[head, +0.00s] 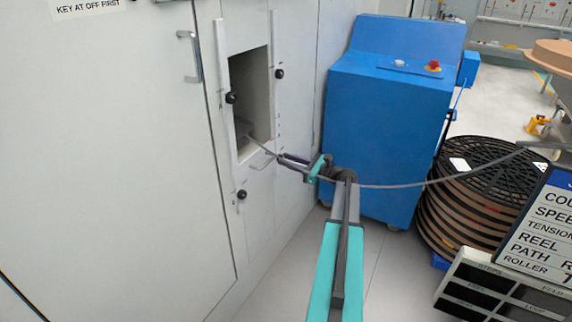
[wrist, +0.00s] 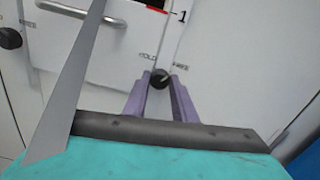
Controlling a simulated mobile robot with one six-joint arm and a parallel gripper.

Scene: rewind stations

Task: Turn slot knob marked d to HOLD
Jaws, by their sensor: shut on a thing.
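My gripper (wrist: 160,82) has its two purple fingers on either side of a black round knob (wrist: 158,78) on the pale panel in the wrist view, shut on it. A small label (wrist: 149,56) just above left of the knob seems to end in "OLD"; another small label (wrist: 181,67) to its right is too small to read. I cannot see a letter d or a pointer on the knob. In the head view my gripper (head: 283,160) reaches the panel at the lower right of the slot opening (head: 250,95), and the fingers hide the held knob.
Other black knobs sit left (head: 231,98), right (head: 279,74) and below (head: 242,194) the opening. A grey strip (head: 420,184) runs from the opening past my arm toward the stacked black reels (head: 480,200). A blue cabinet (head: 385,130) stands close on the right.

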